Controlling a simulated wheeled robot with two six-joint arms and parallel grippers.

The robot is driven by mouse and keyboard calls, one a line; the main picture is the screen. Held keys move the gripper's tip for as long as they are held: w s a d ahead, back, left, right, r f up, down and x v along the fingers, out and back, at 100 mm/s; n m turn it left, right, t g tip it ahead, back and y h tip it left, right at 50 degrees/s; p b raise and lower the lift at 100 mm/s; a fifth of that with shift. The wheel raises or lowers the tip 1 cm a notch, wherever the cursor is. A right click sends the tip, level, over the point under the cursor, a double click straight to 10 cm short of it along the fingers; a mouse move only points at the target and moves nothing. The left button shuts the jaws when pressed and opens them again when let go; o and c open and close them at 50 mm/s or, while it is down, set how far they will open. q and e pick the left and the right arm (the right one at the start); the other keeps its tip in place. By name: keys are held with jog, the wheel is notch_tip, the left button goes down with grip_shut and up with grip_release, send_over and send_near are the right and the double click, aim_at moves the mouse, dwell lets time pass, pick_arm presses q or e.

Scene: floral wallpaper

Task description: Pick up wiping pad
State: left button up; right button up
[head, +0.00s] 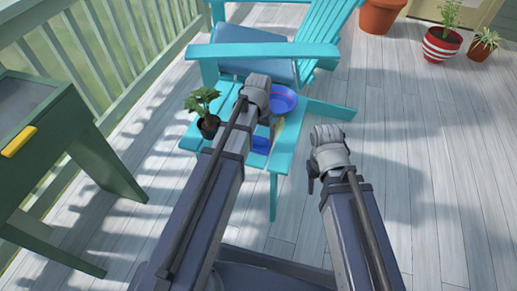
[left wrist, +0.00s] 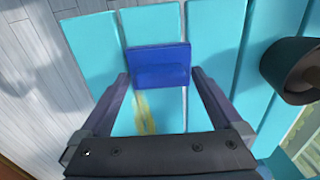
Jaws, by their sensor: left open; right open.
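The wiping pad (head: 261,144) is a flat blue rectangle lying on the slatted seat of the turquoise chair (head: 290,140), near its front edge. In the left wrist view the pad (left wrist: 159,65) lies in line with the gap between the fingertips of my left gripper (left wrist: 160,76). The fingers are apart and not closed on the pad; the height above it is unclear. In the head view my left gripper (head: 264,112) is over the seat, its fingers mostly hidden by the wrist. My right gripper (head: 318,172) hangs empty to the right of the chair.
A potted plant (head: 208,122) stands on the seat's left, and a blue bowl (head: 286,100) sits behind the left gripper. A yellow smear (left wrist: 145,115) marks the seat. A green table (head: 60,135) is at left.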

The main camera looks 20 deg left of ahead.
pick_arm(q)
jog(key=shift+f, duration=0.45)
jog(key=shift+r, duration=0.15)
jog(key=shift+c, duration=0.2)
jog(key=c, duration=1.2)
